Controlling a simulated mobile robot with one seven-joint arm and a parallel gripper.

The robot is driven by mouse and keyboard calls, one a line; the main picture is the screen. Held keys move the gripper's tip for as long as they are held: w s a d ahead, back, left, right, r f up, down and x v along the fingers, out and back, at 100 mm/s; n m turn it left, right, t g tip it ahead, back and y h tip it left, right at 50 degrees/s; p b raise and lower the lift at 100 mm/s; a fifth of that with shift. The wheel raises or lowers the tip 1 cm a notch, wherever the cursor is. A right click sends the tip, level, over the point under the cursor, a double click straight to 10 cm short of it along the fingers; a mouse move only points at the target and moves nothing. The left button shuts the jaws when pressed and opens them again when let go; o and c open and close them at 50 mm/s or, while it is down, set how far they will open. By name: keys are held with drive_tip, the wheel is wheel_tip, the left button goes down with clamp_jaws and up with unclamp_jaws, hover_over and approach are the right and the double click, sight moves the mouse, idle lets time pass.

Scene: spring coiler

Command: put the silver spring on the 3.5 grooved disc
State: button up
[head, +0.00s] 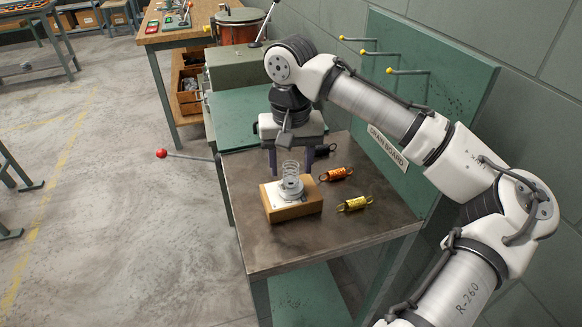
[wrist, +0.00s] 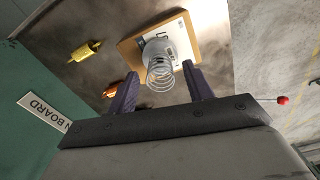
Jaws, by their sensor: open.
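The silver spring (head: 290,168) stands upright, coils up, on a grey round disc (head: 291,188) on a small wooden block (head: 296,211) with a pale top plate. In the wrist view the spring (wrist: 161,78) appears between my two dark fingers, with no finger visibly touching it. My gripper (head: 290,172) is open and empty, pointing down close above the block. In the wrist view my gripper (wrist: 161,76) has its fingertips apart on either side of the spring. I cannot read any number on the disc, and its grooves are too small to make out.
A yellow spring (head: 355,204) and an orange-red spring (head: 336,174) lie on the metal table (head: 262,246) right of the block. A green backboard with yellow-tipped pegs (head: 381,53) rises behind. A red-knobbed lever (head: 162,153) sticks out left. The table's front is clear.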

sight(290, 165)
wheel_tip(290, 165, up, 11)
drive_tip(key=shift+f, duration=0.15)
drive_tip(key=shift+a, duration=0.1)
